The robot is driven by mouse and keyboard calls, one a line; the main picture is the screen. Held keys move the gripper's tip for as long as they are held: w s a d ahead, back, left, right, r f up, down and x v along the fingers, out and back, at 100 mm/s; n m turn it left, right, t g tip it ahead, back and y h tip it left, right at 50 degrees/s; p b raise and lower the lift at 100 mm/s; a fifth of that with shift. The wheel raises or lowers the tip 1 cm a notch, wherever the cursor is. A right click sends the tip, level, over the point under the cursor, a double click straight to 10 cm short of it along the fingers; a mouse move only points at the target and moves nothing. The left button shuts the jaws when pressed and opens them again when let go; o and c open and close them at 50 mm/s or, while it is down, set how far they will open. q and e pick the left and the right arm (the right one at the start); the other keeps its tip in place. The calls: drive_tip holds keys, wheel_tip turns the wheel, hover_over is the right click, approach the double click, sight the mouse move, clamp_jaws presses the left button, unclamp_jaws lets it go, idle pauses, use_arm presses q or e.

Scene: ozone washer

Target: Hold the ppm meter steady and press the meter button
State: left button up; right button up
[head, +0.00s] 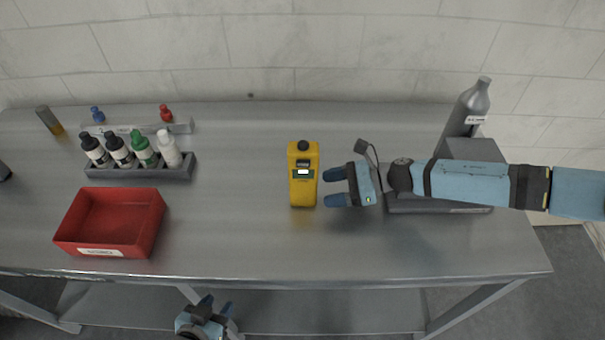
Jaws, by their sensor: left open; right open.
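The ppm meter (303,185) is a yellow handheld unit near the middle of the table, with a dark round knob or sensor on top and a small lit screen. Its button is too small to tell. My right gripper (334,186) is just to the right of the meter, open, its blue fingers pointing left toward it with a small gap visible. My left gripper (205,310) is at the bottom of the view, in front of the table's front edge, open and empty, well away from the meter.
A red tray (155,225) sits at the left front. Behind it a grey rack (184,173) holds several bottles. A grey cylinder (467,110) and a grey device (470,150) stand at the right, partly behind my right arm. The table between tray and meter is clear.

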sight(308, 192)
drive_tip(key=b+x, duration=0.1)
drive_tip(key=x, duration=0.3)
drive_tip(key=shift+f, duration=0.15)
use_arm(q)
drive_tip(key=shift+w+f+b, duration=0.2)
drive_tip(key=shift+f+b, duration=0.2)
drive_tip(key=shift+f, duration=0.55)
use_arm(e)
drive_tip(key=shift+x, duration=0.95)
drive_tip(key=shift+w, duration=0.1)
drive_tip(key=c, duration=0.6)
use_arm(q)
clamp_jaws()
